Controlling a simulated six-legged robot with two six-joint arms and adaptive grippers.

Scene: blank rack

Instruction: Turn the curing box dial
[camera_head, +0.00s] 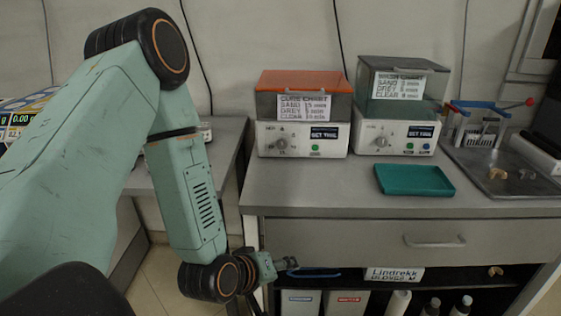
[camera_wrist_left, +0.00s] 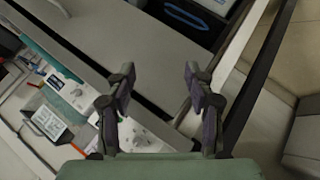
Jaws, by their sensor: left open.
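The curing box (camera_head: 302,138) stands on the counter against the wall, with an orange lid, a "CURE CHART" label and a white front panel. Its grey dial (camera_head: 282,142) is on the left of that panel, beside a green button. A similar box (camera_head: 393,136) with a grey-clear lid and its own dial (camera_head: 381,141) stands to its right. My left gripper (camera_head: 284,263) is low in front of the counter, below and apart from the dial. In the left wrist view its fingers (camera_wrist_left: 160,84) are open and empty, with the boxes at lower left. My right gripper is not in view.
A teal tray (camera_head: 414,180) lies on the counter (camera_head: 310,189) in front of the right box. A rack with coloured handles (camera_head: 480,122) and a dark tray (camera_head: 520,184) are at the right. A drawer (camera_head: 380,244) and a shelf with bins are below. The counter before the curing box is clear.

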